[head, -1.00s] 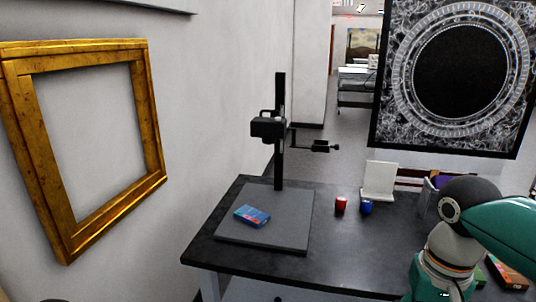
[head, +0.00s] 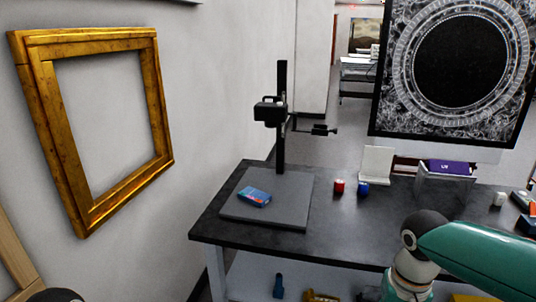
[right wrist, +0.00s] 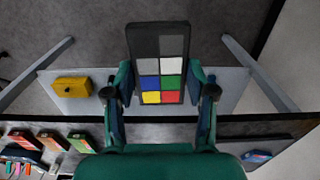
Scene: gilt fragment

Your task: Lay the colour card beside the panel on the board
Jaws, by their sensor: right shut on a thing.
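The colour card (right wrist: 159,62), a dark card with grey, white, blue, green, yellow and red patches, is held between the fingers of my right gripper (right wrist: 160,88), shut on it. In the head view my right arm shows at the lower right, but its gripper and the card are out of view. The panel (head: 254,197), small with blue and red colours, lies on the grey board (head: 290,208) under a black stand. It also shows in the right wrist view (right wrist: 257,156), well to the right of the card. My left gripper is not in view.
The black stand (head: 282,135) rises from the board's back. Red (head: 339,187) and blue (head: 363,188) pots stand on the dark table (head: 335,230), right of the board. The board's front and right are bare. A yellow box (right wrist: 72,86) sits on the lower shelf.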

